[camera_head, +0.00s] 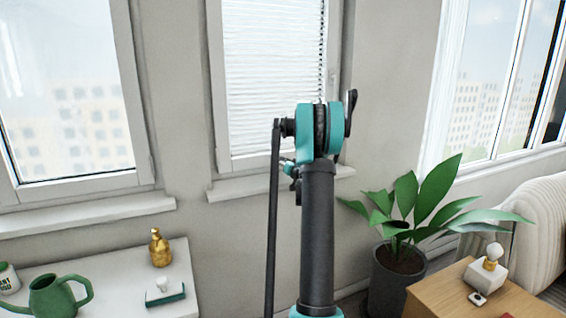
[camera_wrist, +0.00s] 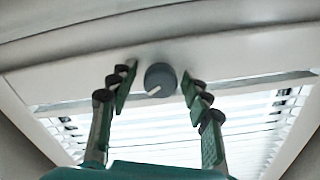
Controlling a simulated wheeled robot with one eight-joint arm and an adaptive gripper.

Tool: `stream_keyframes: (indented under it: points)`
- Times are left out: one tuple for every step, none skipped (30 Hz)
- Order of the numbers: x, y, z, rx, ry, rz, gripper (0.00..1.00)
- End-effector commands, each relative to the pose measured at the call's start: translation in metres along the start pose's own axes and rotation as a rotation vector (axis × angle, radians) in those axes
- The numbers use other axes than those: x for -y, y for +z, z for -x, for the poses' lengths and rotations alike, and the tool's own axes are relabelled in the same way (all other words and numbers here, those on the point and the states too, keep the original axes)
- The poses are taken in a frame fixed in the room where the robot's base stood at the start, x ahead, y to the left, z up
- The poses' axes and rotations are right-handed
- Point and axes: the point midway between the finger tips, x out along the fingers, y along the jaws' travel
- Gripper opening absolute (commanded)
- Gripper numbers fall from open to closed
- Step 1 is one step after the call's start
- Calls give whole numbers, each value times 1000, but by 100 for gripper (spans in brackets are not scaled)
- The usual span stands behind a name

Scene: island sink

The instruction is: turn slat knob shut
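The slat knob (camera_wrist: 160,80) is a round dark grey knob with a light pointer mark, set on the white window frame in the wrist view. The mark points toward the lower left of the picture. My gripper (camera_wrist: 157,85) is open, with one finger on each side of the knob and a visible gap to each. I cannot tell how far the fingertips are from the frame in depth. The slatted blind (camera_wrist: 190,130) shows below the knob; it is also in the head view (camera_head: 265,75). In the head view my arm hides the knob and my gripper.
A potted plant (camera_head: 398,265) stands right of my arm, near a wooden table (camera_head: 455,300). At left, a white surface (camera_head: 120,265) holds a green watering can (camera_head: 55,297) and a gold bottle (camera_head: 160,248). The window sill (camera_head: 240,187) juts out behind my arm.

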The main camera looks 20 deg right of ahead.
Motion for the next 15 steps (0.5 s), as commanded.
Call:
stream_keyframes:
  points:
    - [0,0,0,0,0,0,40]
    - [0,0,0,0,0,0,36]
    - [0,0,0,0,0,0,31]
    - [0,0,0,0,0,0,27]
    - [0,0,0,0,0,0,24]
    - [0,0,0,0,0,0,19]
    - [0,0,0,0,0,0,15]
    - [0,0,0,0,0,0,11]
    - [0,0,0,0,0,0,6]
    - [0,0,0,0,0,0,2]
    - [0,0,0,0,0,0,0]
    - [0,0,0,0,0,0,0]
    - [0,0,0,0,0,-1,0]
    - [0,0,0,0,0,-3,0]
    - [0,0,0,0,0,-6,0]
